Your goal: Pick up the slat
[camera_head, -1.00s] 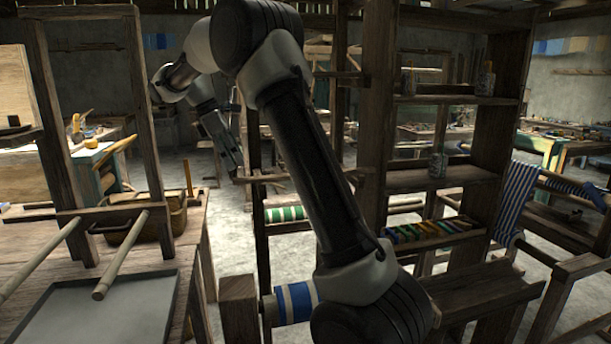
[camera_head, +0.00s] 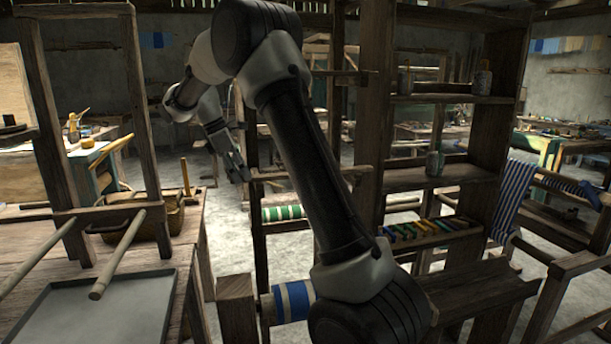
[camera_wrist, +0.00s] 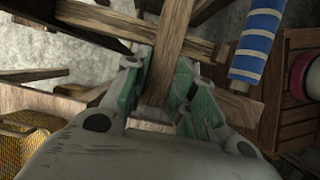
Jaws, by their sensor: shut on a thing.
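My gripper (camera_wrist: 164,78) has its green-lined fingers closed on both sides of a brown wooden slat (camera_wrist: 160,88) in the wrist view. The slat runs away from the palm towards the top of the picture and passes close to a crossing wooden bar; I cannot tell if they touch. In the head view my gripper (camera_head: 236,168) points down beside the loom frame, at the left end of a horizontal wooden bar (camera_head: 268,175). The held slat cannot be made out clearly there.
A blue and white roll (camera_wrist: 256,45) lies right of my gripper. A wicker basket (camera_head: 165,218) stands on the left table, near a grey tray (camera_head: 100,312). A wooden shelf (camera_head: 440,176) with jars stands to the right. Loom posts crowd the arm.

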